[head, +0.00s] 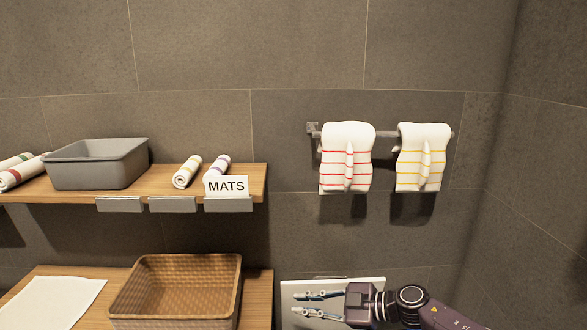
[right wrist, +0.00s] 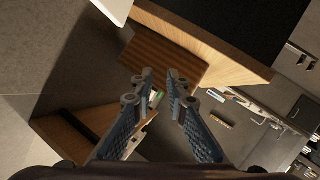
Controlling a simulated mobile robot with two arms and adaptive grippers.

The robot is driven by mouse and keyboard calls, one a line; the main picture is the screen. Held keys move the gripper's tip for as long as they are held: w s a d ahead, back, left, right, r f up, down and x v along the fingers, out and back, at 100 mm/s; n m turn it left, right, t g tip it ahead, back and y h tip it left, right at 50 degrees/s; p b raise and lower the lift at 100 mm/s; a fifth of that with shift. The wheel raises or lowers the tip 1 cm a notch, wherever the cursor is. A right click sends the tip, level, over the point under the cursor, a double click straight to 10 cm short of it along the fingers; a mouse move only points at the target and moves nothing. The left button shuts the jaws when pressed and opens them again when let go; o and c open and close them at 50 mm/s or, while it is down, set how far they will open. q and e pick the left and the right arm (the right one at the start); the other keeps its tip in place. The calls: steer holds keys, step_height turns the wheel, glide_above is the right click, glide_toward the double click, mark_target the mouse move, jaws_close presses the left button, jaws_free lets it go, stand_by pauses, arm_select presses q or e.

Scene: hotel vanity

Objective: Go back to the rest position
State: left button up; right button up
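My right gripper (head: 318,304) comes in from the lower right of the head view, in front of a pale panel below the towel bar. Its two fingers are apart with nothing between them. In the right wrist view the same fingers (right wrist: 160,98) are spread and empty, with wooden furniture beyond them. My left gripper is not in view.
A wicker basket (head: 177,285) and a white cloth (head: 55,303) are on the lower wooden counter. A shelf (head: 256,180) holds a grey bin (head: 98,164), rolled towels and a MATS sign (head: 227,187). Red-striped (head: 333,170) and yellow-striped (head: 410,170) towels hang on a wall bar.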

steer(key=s+a+r+m+t, duration=0.2)
steer(key=a+m+t, duration=0.4)
steer(key=m+t, duration=0.15)
steer(key=s+d+f+m+g+h, duration=0.3)
steer(key=s+d+f+m+h, duration=0.8)
steer(key=s+d, duration=0.45)
steer(key=s+d+f+g+h, duration=0.1)
steer(key=s+d+f+g, duration=0.15)
steer(key=s, duration=0.45)
steer(key=s+d+f+g, duration=0.1)
steer(key=s+d+g, duration=0.15)
steer(key=s, duration=0.55)
steer(key=s+d+f+g+h, duration=0.1)
steer(key=s+d+f, duration=0.15)
steer(key=s, duration=0.45)
step_height(320, 180, down, 25)
steer(key=s+g, duration=0.2)
steer(key=s+d+f, duration=0.2)
steer(key=s+f, duration=0.6)
steer(key=s+d+f+n, duration=0.1)
steer(key=s+f, duration=0.8)
steer(key=shift+d+g, duration=0.35)
steer(key=shift+g, duration=0.1)
